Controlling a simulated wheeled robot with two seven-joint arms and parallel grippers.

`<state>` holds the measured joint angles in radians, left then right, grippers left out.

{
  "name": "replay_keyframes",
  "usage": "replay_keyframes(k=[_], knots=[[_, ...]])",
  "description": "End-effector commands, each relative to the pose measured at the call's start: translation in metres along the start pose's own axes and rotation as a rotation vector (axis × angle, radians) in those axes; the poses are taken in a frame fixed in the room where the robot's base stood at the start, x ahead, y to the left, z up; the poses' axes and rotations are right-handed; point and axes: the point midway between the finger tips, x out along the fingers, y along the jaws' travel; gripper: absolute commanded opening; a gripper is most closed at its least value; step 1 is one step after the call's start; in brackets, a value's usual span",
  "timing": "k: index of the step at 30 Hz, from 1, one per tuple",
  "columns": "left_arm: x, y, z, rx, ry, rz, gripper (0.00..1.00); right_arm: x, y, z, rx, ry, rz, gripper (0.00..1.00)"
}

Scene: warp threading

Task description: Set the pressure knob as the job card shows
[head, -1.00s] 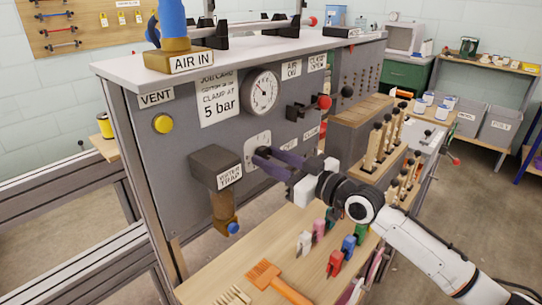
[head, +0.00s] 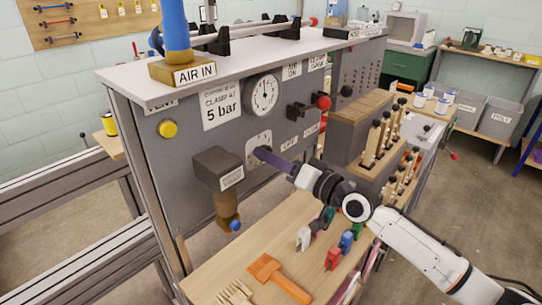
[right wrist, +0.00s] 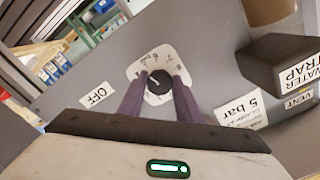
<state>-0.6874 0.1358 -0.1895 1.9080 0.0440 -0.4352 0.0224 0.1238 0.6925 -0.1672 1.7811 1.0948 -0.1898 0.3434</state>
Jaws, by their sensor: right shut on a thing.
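The job card (head: 221,106) on the grey panel reads "CLAMP AT 5 bar"; it also shows upside down in the right wrist view (right wrist: 236,112). The pressure knob is a dark round knob (right wrist: 159,82) on a white numbered dial plate (right wrist: 148,64). The plate also shows in the head view (head: 257,144). My right gripper (head: 262,152) has its purple fingers shut on the knob, one on each side. The knob's pointer and exact setting are hard to read. A round white gauge (head: 263,95) sits above, its needle roughly upward. My left gripper is not in view.
A boxy water trap (head: 219,169) juts out left of the knob. A red-knobbed lever (head: 322,103) and a yellow vent button (head: 168,128) are on the panel.

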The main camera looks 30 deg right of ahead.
Motion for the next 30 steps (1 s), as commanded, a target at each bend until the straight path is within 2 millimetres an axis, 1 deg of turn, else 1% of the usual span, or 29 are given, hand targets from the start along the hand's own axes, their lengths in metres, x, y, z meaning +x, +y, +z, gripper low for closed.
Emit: replay_keyframes(k=[7,20,21,23,24,30], knots=[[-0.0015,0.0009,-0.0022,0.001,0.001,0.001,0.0,0.0,-0.0002,-0.0007,0.06,0.002,0.0,0.09],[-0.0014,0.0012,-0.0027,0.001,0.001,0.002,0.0,0.0,-0.0001,-0.0006,0.068,0.002,0.0,0.09],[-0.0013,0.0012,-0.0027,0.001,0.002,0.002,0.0,0.0,-0.0001,-0.0006,0.068,0.002,0.0,0.33],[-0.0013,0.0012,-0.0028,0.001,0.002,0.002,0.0,0.0,-0.0001,-0.0006,0.068,0.002,0.0,0.43],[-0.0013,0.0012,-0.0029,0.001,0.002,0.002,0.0,0.0,-0.0001,-0.0006,0.068,0.002,0.0,0.5],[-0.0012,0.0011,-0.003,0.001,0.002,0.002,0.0,0.0,-0.0001,-0.0004,0.067,0.001,0.0,0.5]])
